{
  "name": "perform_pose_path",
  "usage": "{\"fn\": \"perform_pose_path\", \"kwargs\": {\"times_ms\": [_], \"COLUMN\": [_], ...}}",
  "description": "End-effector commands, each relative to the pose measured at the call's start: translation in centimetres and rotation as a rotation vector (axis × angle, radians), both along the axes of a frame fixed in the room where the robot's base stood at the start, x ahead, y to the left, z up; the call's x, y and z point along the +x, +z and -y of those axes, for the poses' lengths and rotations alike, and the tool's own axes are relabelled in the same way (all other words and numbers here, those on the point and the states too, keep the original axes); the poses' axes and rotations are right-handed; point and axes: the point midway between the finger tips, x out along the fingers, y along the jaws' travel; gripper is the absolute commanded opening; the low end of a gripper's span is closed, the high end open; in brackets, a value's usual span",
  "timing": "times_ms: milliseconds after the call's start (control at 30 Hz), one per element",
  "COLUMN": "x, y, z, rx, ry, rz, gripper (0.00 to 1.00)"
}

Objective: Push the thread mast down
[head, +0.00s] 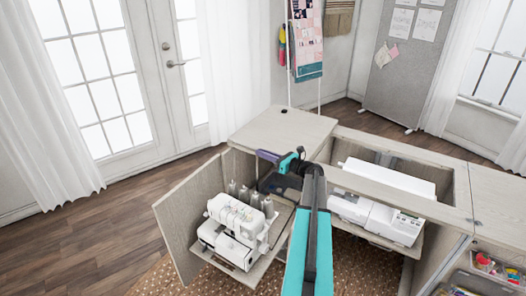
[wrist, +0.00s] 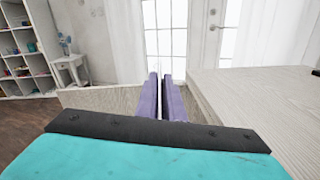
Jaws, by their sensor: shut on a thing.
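A white serger (head: 232,232) stands on a pull-out shelf at the left end of the cabinet, with several grey thread spools (head: 245,195) upright behind it. The thread mast is hard to make out; a thin upright line shows just under my fingertips, behind the spools. My gripper (head: 265,155) is above and behind the spools, pointing left, beside the cabinet top. In the wrist view its purple fingers (wrist: 163,97) are close together with a narrow gap. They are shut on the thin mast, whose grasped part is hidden.
The cabinet top (head: 285,128) is close beside my gripper. An open cabinet door (head: 182,220) stands left of the serger. A white sewing machine (head: 375,215) sits in the bay to the right. Wood floor (head: 95,245) is clear at the left.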

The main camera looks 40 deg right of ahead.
Motion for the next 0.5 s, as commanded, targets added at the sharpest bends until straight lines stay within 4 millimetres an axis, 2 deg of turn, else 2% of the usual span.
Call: {"fn": "perform_pose_path", "kwargs": {"times_ms": [33,500], "x": [0.0,0.1], "y": [-1.7,-10.2], "z": [-0.1,-0.1], "rx": [0.005,0.003], "ry": [0.006,0.006], "rz": [0.000,0.000], "gripper": [0.00,0.00]}}
